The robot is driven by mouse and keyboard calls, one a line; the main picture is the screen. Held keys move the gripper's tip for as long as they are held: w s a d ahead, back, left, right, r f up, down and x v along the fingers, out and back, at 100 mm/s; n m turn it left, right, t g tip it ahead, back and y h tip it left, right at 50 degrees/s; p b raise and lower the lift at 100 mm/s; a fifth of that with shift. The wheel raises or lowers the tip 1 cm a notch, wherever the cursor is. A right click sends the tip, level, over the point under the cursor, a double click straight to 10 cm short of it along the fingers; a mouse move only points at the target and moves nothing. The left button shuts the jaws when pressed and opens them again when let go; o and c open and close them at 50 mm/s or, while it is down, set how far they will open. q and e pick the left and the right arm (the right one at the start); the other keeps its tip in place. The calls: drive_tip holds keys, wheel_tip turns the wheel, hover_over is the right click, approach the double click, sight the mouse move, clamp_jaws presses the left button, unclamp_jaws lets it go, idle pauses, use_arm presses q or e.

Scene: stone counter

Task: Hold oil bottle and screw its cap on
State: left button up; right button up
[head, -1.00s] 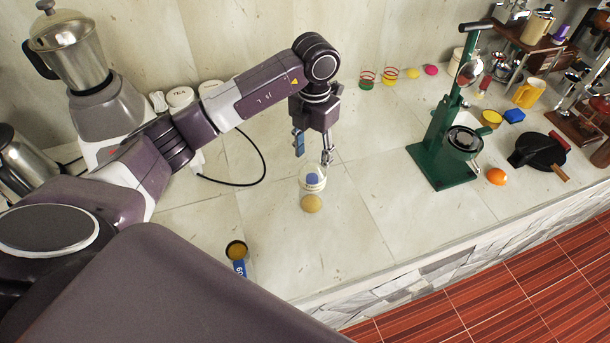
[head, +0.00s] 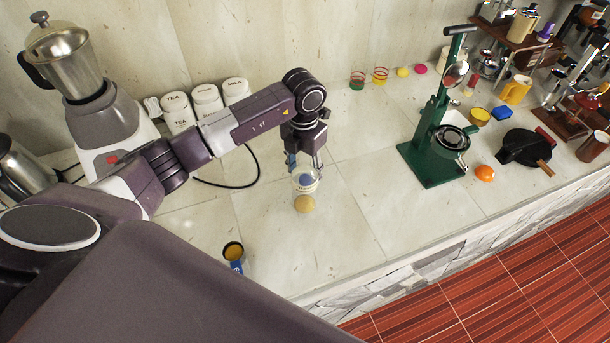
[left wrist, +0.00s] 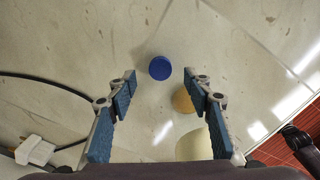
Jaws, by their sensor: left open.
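My left gripper (head: 305,170) points down over the counter with its fingers apart. In the left wrist view the blue cap (left wrist: 160,68) appears ahead of the open fingers, touching neither.
A green press (head: 435,150) and an orange (head: 485,173) stand right. A blender (head: 100,115), white canisters (head: 205,97) and a black cable (head: 235,186) are left. Counter between gripper and press is clear.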

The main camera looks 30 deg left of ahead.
use_arm(q)
drive_tip(key=shift+f, duration=1.1)
drive_tip(key=shift+c, duration=0.7)
drive_tip(key=c, duration=0.6)
drive_tip(key=shift+c, duration=0.5)
